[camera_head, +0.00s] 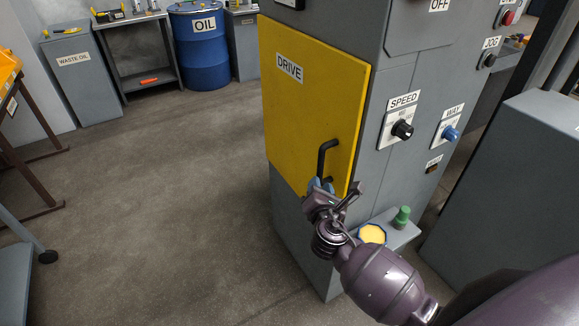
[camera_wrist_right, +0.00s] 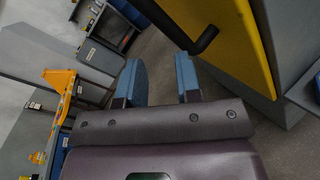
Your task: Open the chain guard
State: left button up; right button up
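The chain guard appears to be the yellow panel (camera_head: 300,110) marked DRIVE on the side of the grey machine; it looks closed. Its black bar handle (camera_head: 322,158) is near the lower right edge. My right gripper (camera_head: 318,186) is at the lower end of the handle. In the right wrist view, the two blue fingers (camera_wrist_right: 160,75) are apart with nothing between them. There the handle (camera_wrist_right: 200,42) lies just beyond the tip of the right-hand finger, in front of the yellow panel (camera_wrist_right: 235,40). Contact with the handle cannot be told. My left gripper is not in view.
The grey machine face carries a SPEED knob (camera_head: 402,130) and a blue knob (camera_head: 450,133). A low grey ledge (camera_head: 398,236) holds a green-capped item (camera_head: 401,217) and a yellow-filled dish (camera_head: 371,234) close to my right wrist. The floor (camera_head: 170,190) left of the panel is clear.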

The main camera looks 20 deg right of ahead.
aim_at(321, 166)
jog(key=w+d+n, duration=0.1)
jog(key=w+n, duration=0.1)
jog(key=w, duration=0.1)
jog(key=w+d+n+h, duration=0.1)
jog(key=w+d+n, duration=0.1)
jog(key=w, duration=0.1)
jog(key=w+d+n, duration=0.1)
jog(key=w+d, duration=0.1)
jog(key=w, duration=0.1)
jog(key=shift+d+r+n+h+b, duration=0.1)
jog(key=shift+r+n+h+b, duration=0.25)
jog(key=shift+r+n+h, duration=0.05)
jog(key=shift+c, duration=0.4)
grip_shut()
